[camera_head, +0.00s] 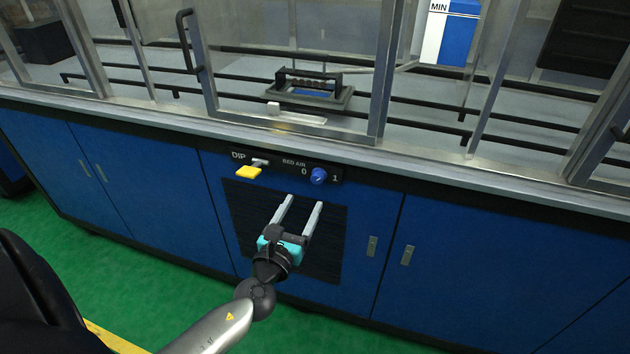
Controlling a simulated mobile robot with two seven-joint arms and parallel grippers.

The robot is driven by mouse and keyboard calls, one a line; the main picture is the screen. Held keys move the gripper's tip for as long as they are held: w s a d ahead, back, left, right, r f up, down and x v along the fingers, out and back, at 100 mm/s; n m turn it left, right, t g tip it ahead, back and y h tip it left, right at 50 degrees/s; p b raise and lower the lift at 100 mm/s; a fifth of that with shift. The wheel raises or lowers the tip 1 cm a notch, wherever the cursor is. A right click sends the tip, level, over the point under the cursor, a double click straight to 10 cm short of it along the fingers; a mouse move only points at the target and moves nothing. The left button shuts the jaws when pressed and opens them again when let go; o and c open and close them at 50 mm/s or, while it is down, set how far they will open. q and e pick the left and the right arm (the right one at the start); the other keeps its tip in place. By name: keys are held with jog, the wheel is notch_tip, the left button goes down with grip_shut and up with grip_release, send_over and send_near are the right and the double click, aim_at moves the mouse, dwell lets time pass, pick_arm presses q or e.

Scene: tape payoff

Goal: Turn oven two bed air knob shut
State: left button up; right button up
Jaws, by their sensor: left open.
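The blue bed air knob (318,176) sits on a black control strip (285,165) on the front of the blue cabinet. The strip is marked BED AIR, with 0 left of the knob and 1 right of it. A light pointer mark shows on the knob, but its exact setting is too small to tell. My left gripper (298,201) is open and empty, with two pale parallel fingers pointing up toward the strip. Its fingertips appear just below the knob in the picture and apart from it. My right gripper is not in view.
A yellow DIP handle (249,172) sits left of the knob on the same strip. A dark vent panel (240,205) lies behind my left gripper. Framed glass doors and a grey counter edge (400,165) are above. Green floor (120,260) is open at the lower left.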

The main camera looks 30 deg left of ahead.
aim_at(316, 180)
pick_arm(q)
jog(key=x, duration=0.4)
jog(key=shift+w, duration=0.2)
jog(key=x, duration=0.3)
jog(key=shift+w+b, duration=0.2)
jog(key=shift+b, duration=0.1)
jog(key=shift+w+a, duration=0.2)
jog(key=shift+w, duration=0.45)
jog(key=c, duration=0.4)
grip_shut()
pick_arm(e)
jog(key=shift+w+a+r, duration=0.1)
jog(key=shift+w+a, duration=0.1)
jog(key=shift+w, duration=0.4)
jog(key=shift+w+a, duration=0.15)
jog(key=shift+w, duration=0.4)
